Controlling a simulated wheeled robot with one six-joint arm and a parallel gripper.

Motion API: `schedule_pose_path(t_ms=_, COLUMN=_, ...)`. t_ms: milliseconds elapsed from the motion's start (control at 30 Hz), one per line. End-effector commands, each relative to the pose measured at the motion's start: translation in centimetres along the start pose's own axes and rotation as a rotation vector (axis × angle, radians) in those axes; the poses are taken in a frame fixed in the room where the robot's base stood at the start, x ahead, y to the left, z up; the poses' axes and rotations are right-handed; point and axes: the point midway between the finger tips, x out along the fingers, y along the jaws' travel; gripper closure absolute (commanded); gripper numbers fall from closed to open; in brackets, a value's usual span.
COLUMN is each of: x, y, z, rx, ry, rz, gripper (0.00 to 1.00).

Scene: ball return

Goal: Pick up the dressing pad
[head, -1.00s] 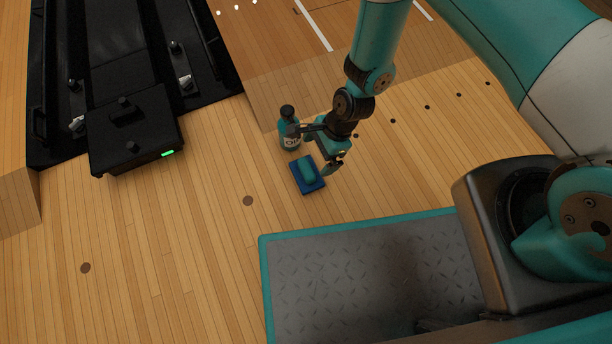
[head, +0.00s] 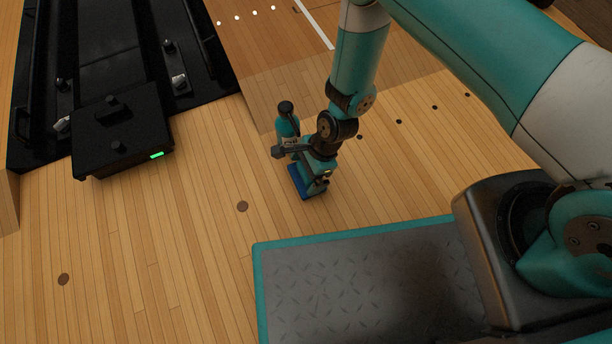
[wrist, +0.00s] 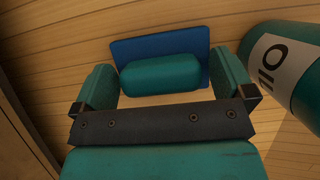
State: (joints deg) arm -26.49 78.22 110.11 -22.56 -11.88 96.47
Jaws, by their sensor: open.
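The dressing pad is a teal rounded block on a flat blue base. In the wrist view the dressing pad (wrist: 160,74) lies ahead of my gripper (wrist: 164,82), with one open finger towards each side of the teal block. I cannot tell how deep the fingers reach around it. In the head view my gripper (head: 318,178) is above the pad and hides most of it. Only the blue edge of the dressing pad (head: 296,179) shows there, on the wooden floor.
A teal bottle (head: 287,127) with a dark cap and an "OIL" label stands close to the pad; the bottle (wrist: 289,68) is just right of my right finger in the wrist view. A black machine (head: 120,130) stands at the left. Floor between is clear.

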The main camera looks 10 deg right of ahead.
Motion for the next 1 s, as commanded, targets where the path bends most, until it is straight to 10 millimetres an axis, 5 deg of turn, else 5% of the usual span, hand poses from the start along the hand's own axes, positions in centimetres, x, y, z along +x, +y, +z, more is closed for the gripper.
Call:
schedule_pose_path(t_ms=33, x=-0.1, y=0.0, z=0.0, rx=0.0, ry=0.0, rz=0.0, gripper=0.0)
schedule_pose_path(t_ms=233, x=-0.1, y=0.0, z=0.0, rx=0.0, ry=0.0, rz=0.0, gripper=0.46)
schedule_pose_path(t_ms=667, x=-1.0, y=0.0, z=-0.2, rx=0.003, ry=0.0, rz=0.001, gripper=0.46)
schedule_pose_path(t_ms=800, x=-2.8, y=0.0, z=-0.7, rx=0.005, ry=-0.001, rz=0.003, gripper=0.46)
schedule_pose_path(t_ms=1000, x=-7.2, y=0.0, z=-4.2, rx=0.01, ry=-0.001, rz=0.002, gripper=0.46)
